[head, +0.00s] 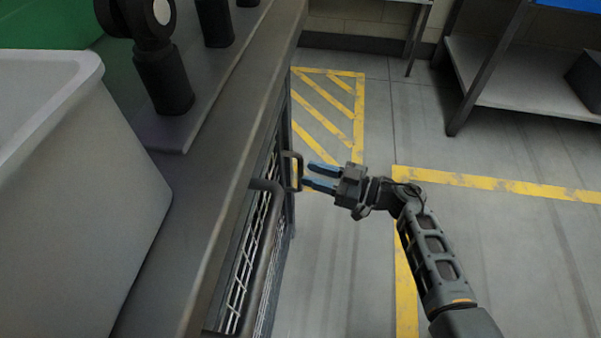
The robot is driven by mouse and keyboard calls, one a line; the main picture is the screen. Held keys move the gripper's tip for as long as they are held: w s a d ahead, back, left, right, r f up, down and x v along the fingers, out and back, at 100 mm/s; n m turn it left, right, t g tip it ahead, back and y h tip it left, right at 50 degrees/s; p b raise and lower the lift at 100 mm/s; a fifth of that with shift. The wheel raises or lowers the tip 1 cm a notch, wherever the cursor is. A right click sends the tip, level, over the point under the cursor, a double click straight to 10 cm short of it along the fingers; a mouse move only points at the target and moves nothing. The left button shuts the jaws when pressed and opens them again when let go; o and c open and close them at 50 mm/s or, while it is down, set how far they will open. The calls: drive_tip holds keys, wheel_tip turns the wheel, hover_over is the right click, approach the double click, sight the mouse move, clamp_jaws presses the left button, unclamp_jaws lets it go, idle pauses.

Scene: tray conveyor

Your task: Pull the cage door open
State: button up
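The cage door (247,275) is a dark-framed wire mesh panel under the edge of the grey counter, seen steeply from above. It looks shut, roughly in line with the counter's side. A small dark bracket handle (299,172) sticks out to the right near its far end. My gripper (306,174) comes from the right with its two blue-tipped fingers apart and pointing left at this handle. The fingertips are right beside the handle's outer bar. I cannot tell whether the bar lies between them or whether they touch it. Nothing is seen held.
A thick dark bar (268,235) curves along the mesh side nearer to me. A pale grey bin (70,190) stands on the counter (225,160) at left. Yellow-marked floor (480,240) right of the cage is clear. A metal shelf (520,85) stands at the back right.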

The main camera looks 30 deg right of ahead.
sight(301, 188)
drive_tip(key=shift+b+x, duration=0.55)
drive_tip(key=shift+x, duration=1.45)
drive_tip(key=shift+c, duration=0.3)
clamp_jaws()
